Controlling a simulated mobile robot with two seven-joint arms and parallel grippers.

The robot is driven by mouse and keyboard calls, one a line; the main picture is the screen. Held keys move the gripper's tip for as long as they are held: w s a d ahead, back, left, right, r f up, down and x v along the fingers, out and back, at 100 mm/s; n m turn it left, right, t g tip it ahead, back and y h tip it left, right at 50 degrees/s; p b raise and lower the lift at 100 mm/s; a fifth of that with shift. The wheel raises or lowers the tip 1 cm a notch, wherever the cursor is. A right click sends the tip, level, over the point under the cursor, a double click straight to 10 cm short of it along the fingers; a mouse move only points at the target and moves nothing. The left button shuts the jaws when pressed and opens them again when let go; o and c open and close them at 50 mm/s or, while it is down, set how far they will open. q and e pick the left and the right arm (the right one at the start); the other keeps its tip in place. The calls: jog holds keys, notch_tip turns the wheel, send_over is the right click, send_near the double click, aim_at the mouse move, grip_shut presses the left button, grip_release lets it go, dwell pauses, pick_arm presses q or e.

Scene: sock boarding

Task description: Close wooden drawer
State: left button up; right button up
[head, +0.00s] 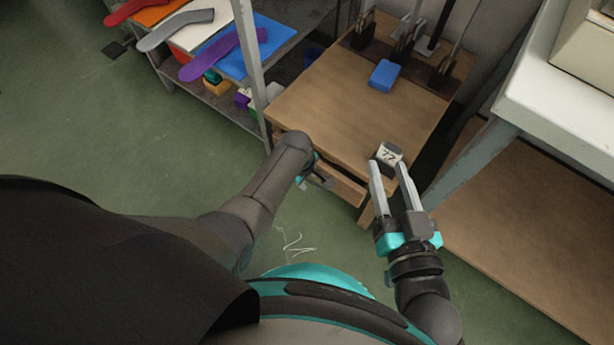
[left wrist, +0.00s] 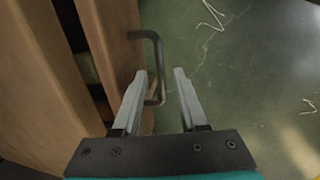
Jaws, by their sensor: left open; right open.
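The wooden drawer (head: 343,187) sits under the top of a wooden cabinet (head: 330,100) and stands partly open. In the left wrist view its front (left wrist: 112,35) is apart from the cabinet body, with a dark gap between. A dark bent handle (left wrist: 158,58) sticks out from the drawer front. My left gripper (left wrist: 160,75) is open at the handle; the lower part of the handle lies between the fingers, close to the left one. In the head view my left gripper (head: 312,172) is mostly hidden by its arm. My right gripper (head: 385,167) is open near the cabinet's front right corner.
A small block marked 77 (head: 388,154) lies on the cabinet top by my right fingertips. A blue block (head: 384,75) and tools stand further back. A shelf with coloured socks (head: 222,50) is at left, a white table (head: 560,110) at right.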

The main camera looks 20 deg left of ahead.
pick_arm(q)
grip_shut()
dwell(1.4)
